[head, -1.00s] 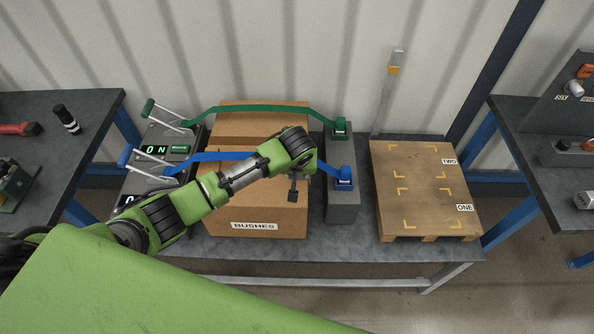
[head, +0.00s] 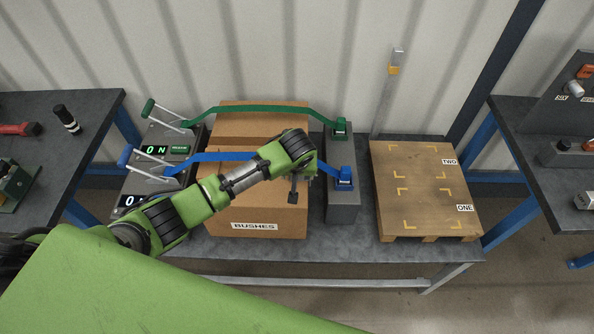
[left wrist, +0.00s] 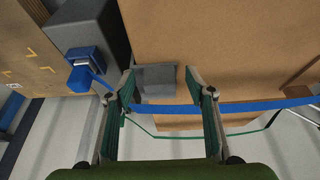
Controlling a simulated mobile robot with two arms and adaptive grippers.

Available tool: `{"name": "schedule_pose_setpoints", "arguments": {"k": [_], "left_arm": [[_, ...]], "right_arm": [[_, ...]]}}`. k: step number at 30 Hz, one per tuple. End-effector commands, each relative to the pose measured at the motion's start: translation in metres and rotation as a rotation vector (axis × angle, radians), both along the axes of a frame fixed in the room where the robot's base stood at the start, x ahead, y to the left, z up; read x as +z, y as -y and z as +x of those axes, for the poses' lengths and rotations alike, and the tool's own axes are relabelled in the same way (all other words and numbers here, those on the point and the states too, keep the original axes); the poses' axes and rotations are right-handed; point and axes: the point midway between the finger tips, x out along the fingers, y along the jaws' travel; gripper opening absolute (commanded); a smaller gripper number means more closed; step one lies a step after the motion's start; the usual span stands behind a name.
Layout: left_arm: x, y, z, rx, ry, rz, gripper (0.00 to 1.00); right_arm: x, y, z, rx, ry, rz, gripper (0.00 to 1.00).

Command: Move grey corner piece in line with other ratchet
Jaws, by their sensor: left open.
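A grey corner piece (left wrist: 156,80) sits at the edge of the cardboard box in the left wrist view, between my open fingers. My left gripper (left wrist: 162,74) is open there, with a fingertip on either side of the piece; I cannot tell if they touch it. In the head view my left gripper (head: 293,190) points down over the right front part of the box (head: 225,190); the piece cannot be made out clearly there. The blue strap (head: 215,157) crosses the box behind the gripper. The blue-handled ratchet (head: 140,165) and green-handled ratchet (head: 165,116) stand left of the box.
A green strap (head: 260,109) runs across the back of the box. A grey anchor block (head: 343,205) with blue and green fittings stands right of the box. A wooden pallet (head: 425,190) marked ONE and TWO lies further right. Side tables flank the bench.

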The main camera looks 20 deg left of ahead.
Motion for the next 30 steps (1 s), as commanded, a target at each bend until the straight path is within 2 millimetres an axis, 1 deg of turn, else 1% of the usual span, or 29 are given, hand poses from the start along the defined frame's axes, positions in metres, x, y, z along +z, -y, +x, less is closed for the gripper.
{"name": "schedule_pose_setpoints", "arguments": {"k": [5,15,18,21,24,30], "left_arm": [[0.018,0.002,-0.006,-0.001,0.002,-0.001,0.50],[0.081,0.010,-0.032,-0.001,0.003,-0.002,0.50],[0.095,0.012,-0.037,-0.001,0.002,-0.002,0.50],[0.104,0.013,-0.041,0.000,0.002,-0.002,0.50],[0.108,0.013,-0.043,0.001,0.000,-0.001,0.50],[0.109,0.013,-0.043,0.001,0.000,0.000,0.50]], "right_arm": [[0.000,-0.001,0.000,-0.001,0.000,0.001,0.00],[0.000,-0.002,-0.001,-0.001,-0.001,0.002,0.00],[0.000,-0.002,-0.001,-0.001,-0.001,0.002,0.00],[0.000,-0.002,-0.001,-0.001,-0.001,0.002,0.00],[0.000,-0.002,-0.001,-0.001,-0.001,0.002,0.00],[0.000,-0.002,-0.001,-0.001,-0.001,0.002,0.00]]}}
